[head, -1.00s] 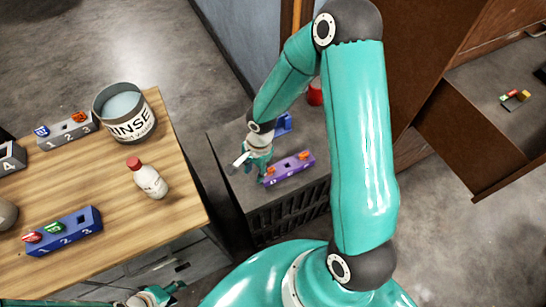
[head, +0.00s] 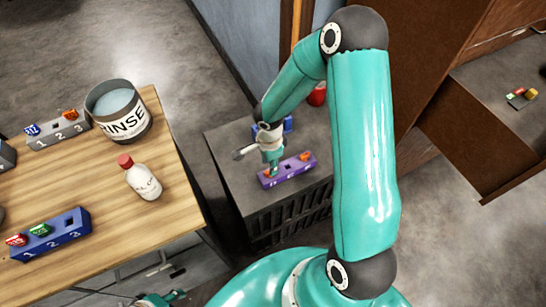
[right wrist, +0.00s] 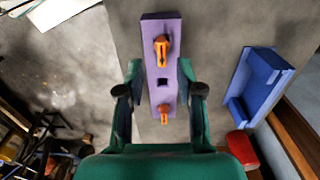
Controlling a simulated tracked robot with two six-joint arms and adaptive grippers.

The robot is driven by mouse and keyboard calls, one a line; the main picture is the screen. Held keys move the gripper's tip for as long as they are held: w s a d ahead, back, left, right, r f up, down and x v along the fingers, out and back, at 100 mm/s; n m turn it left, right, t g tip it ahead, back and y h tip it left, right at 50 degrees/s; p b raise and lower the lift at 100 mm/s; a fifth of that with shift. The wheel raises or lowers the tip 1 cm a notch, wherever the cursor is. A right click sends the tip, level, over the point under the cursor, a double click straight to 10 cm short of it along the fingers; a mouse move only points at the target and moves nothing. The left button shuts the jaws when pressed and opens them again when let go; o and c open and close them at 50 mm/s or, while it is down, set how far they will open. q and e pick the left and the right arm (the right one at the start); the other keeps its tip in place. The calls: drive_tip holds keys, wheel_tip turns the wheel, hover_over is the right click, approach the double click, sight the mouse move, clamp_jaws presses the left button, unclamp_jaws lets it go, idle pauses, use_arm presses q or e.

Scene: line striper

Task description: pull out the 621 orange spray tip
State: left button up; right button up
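A purple block (head: 289,175) with orange spray tips stands on the dark cabinet top. In the right wrist view the block (right wrist: 152,28) holds one orange tip (right wrist: 161,48) at its far end and another orange tip (right wrist: 165,114) at its near end, with an empty square hole between. I cannot read a number on the tips. My right gripper (head: 271,168) is over the block's left end. Its fingers (right wrist: 161,92) are open, one on each side of the block around the near tip, with gaps. My left gripper (head: 162,299) is low at the bottom edge, mostly cut off.
A blue holder (right wrist: 262,88) and a red object (right wrist: 242,149) lie right of the block. The wooden table (head: 125,225) on the left holds a RINSE pot (head: 118,115), a white bottle (head: 143,182), a grey block (head: 58,132) and a blue block (head: 50,236).

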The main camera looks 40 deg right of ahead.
drive_tip(key=shift+f+b, duration=2.2)
drive_tip(key=shift+b, duration=0.5)
drive_tip(key=shift+f, duration=0.1)
drive_tip(key=shift+b, duration=0.35)
drive_tip(key=shift+w, duration=0.15)
drive_tip(key=shift+c, duration=0.3)
clamp_jaws()
